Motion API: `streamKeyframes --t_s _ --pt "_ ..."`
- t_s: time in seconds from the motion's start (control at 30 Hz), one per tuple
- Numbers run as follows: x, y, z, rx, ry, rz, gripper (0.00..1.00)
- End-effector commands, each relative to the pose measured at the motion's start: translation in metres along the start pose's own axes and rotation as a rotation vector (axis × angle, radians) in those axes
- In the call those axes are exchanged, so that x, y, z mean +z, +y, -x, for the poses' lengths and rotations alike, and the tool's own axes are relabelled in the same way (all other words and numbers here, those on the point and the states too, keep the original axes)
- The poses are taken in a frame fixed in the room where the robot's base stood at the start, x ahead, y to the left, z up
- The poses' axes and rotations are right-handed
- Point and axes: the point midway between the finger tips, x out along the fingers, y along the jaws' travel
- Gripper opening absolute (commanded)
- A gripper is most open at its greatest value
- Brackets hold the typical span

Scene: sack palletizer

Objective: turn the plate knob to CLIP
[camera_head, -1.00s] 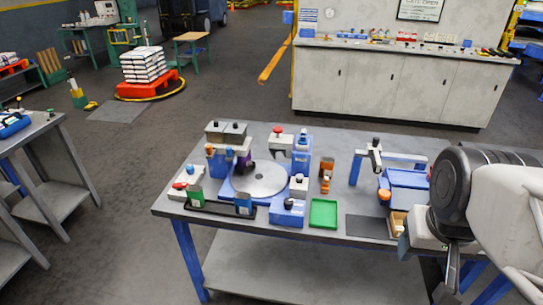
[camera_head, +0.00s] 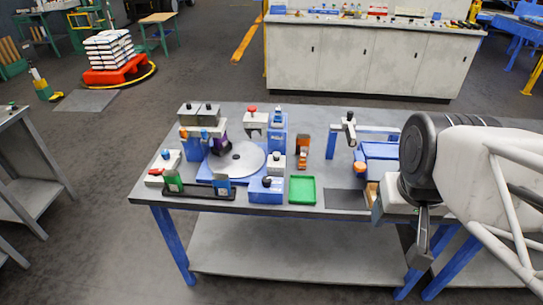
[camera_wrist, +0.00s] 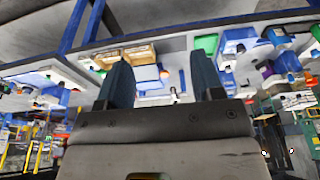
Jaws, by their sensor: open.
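On the workbench, a machine with a round grey plate (camera_head: 238,158) stands on a blue base. A blue box (camera_head: 266,194) with a small black knob (camera_head: 267,182) on top sits at its front right corner. A second, pale block with a dark round knob (camera_head: 276,156) stands just behind it. I cannot read any CLIP marking, nor tell which knob belongs to the plate. My gripper (camera_head: 422,245) is at the bench's front edge, well right of the machine, touching no knob. In the wrist view my gripper (camera_wrist: 162,75) has its two fingers apart with nothing between them.
A green tray (camera_head: 302,190) and a dark mat (camera_head: 345,198) lie between the machine and my gripper. A blue fixture (camera_head: 378,152) stands close to my arm. An orange-brown stand (camera_head: 302,152) rises behind the tray. A black rack (camera_head: 198,193) lies along the machine's front.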

Motion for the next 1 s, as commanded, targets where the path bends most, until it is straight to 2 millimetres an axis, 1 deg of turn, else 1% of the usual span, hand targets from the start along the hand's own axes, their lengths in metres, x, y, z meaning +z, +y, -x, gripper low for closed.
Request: streamKeyframes --t_s 0.17,0.27,0.47,0.67,1.0 --pt "-0.011 -0.004 -0.002 -0.003 -0.007 0.043 0.61" --pt "-0.022 -0.008 -0.005 -0.007 -0.016 0.089 0.61" --pt "-0.054 -0.022 -0.014 -0.017 -0.036 0.221 0.61" --pt "-0.088 -0.040 -0.028 -0.029 -0.056 0.368 0.61" --pt "-0.143 -0.076 -0.058 -0.055 -0.088 0.618 0.61"
